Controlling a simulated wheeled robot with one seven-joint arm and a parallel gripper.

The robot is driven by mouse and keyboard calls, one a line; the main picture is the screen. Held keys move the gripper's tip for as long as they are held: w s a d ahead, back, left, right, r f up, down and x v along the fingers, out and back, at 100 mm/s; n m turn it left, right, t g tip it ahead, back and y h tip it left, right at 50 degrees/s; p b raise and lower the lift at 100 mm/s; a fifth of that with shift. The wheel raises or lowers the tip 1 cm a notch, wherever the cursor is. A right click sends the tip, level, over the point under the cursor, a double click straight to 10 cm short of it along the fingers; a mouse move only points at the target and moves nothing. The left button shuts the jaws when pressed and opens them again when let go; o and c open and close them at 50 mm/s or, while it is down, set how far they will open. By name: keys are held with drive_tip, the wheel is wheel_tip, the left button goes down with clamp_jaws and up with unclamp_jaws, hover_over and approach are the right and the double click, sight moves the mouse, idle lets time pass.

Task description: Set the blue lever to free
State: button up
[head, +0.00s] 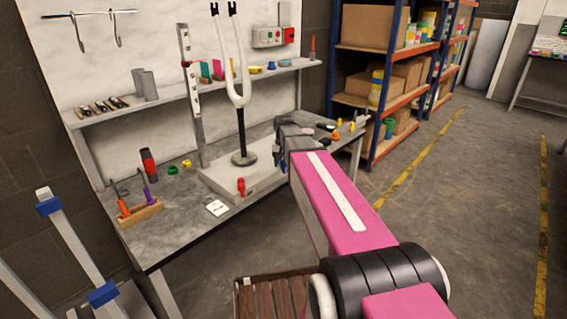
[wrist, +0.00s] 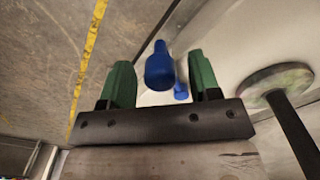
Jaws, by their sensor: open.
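My gripper (wrist: 158,62) is open, with one green finger on each side of the lever's near end. I cannot tell whether either finger touches it. No free marking on the lever is readable.
A white fork (head: 239,98) stands upright on a dark post with a round foot (wrist: 276,80). A red knob (head: 241,186) and a white card (head: 216,208) are at the plate's front. The workbench (head: 180,225) also holds a wooden tool block (head: 141,213).

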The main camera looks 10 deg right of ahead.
clamp_jaws()
drive_tip(key=shift+d, duration=0.15)
drive_tip(key=w+d+n, duration=0.7)
drive_tip(key=d+n, duration=0.2)
drive_tip(key=n, duration=0.5)
drive_tip(key=shift+w+d, duration=0.15)
drive_tip(key=shift+d, duration=0.1)
idle(0.6)
unclamp_jaws()
